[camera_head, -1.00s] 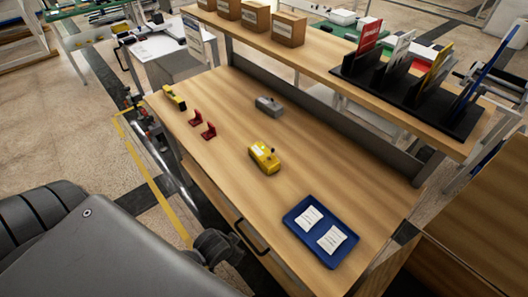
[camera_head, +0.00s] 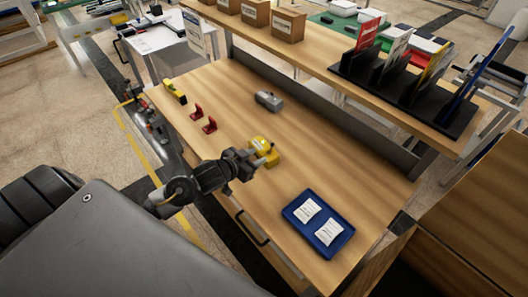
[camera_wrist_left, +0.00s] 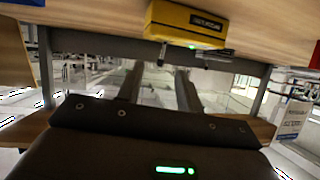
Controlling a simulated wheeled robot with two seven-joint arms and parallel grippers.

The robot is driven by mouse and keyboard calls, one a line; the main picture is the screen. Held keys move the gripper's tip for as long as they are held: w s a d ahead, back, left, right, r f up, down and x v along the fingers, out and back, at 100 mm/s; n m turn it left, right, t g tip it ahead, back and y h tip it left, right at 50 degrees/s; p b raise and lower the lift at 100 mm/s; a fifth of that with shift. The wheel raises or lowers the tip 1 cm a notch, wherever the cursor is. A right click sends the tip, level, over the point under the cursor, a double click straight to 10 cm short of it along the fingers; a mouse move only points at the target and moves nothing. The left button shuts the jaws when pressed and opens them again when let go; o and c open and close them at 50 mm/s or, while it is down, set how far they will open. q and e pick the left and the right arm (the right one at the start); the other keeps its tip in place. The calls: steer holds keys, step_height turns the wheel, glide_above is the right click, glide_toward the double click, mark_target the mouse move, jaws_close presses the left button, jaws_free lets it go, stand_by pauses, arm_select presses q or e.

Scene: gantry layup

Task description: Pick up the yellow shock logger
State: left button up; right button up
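The yellow shock logger (camera_head: 263,145) lies on the wooden bench top, near the middle. My left gripper (camera_head: 257,159) reaches in from the left and is at the logger's near side, partly covering it. In the left wrist view the yellow logger (camera_wrist_left: 187,22) is at the top, with a dark label and a small green light. The two fingers of my left gripper (camera_wrist_left: 159,78) stand apart there with nothing between them, and the logger shows beyond their tips. I cannot tell whether a finger touches it. My right gripper is not in view.
A blue tray (camera_head: 291,212) with two white cards lies to the right. A grey device (camera_head: 268,101) lies farther back. Two red holders (camera_head: 209,125) and a yellow-black item (camera_head: 175,91) are at the left. A raised shelf (camera_head: 322,57) with boxes runs along the back.

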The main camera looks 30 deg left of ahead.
mark_target(271, 147)
arm_select(q)
steer(key=x, duration=0.3)
steer(key=r+x, duration=0.1)
steer(key=x, duration=0.1)
steer(key=shift+w+a+p, duration=0.2)
steer(key=shift+w+p, duration=0.15)
steer(key=shift+w, duration=0.2)
steer(key=shift+w+d+f, duration=0.1)
steer(key=shift+w+f, duration=0.1)
steer(key=shift+w, duration=0.35)
steer(key=shift+p+x, duration=0.8)
steer(key=shift+x, duration=1.55)
steer(key=shift+d+f, duration=0.1)
steer(key=shift+f, duration=0.05)
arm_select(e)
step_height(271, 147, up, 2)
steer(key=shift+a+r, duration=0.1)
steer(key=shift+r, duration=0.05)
arm_select(q)
steer(key=shift+s, duration=0.1)
steer(key=shift+c, duration=0.3)
jaws_close()
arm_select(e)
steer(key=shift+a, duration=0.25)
